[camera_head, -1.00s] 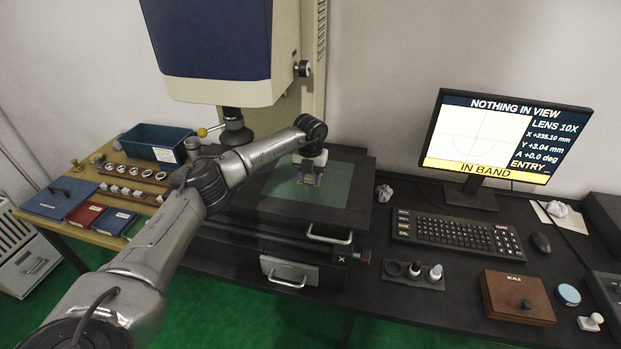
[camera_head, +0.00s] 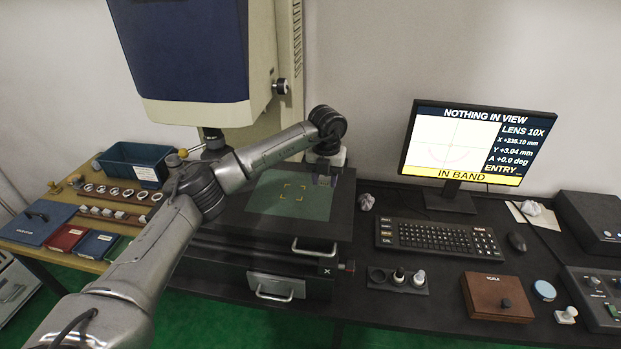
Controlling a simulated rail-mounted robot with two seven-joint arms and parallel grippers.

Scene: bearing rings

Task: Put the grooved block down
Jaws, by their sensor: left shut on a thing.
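My left gripper (camera_head: 325,181) points down at the right edge of the green glass stage plate (camera_head: 268,205). It is shut on a small dark thing, taken to be the grooved block (camera_head: 323,183). The block is mostly hidden by the fingers, and its groove cannot be made out. I cannot tell whether it touches the stage (camera_head: 235,227) or hangs just above it. My right gripper is not in view.
The measuring machine's head (camera_head: 185,60) hangs behind my left arm. A monitor (camera_head: 475,145) reads "NOTHING IN VIEW". A keyboard (camera_head: 437,237), crumpled paper (camera_head: 366,201) and a brown box (camera_head: 497,297) lie to the right. Rings (camera_head: 112,191) and a blue bin (camera_head: 140,165) stand left.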

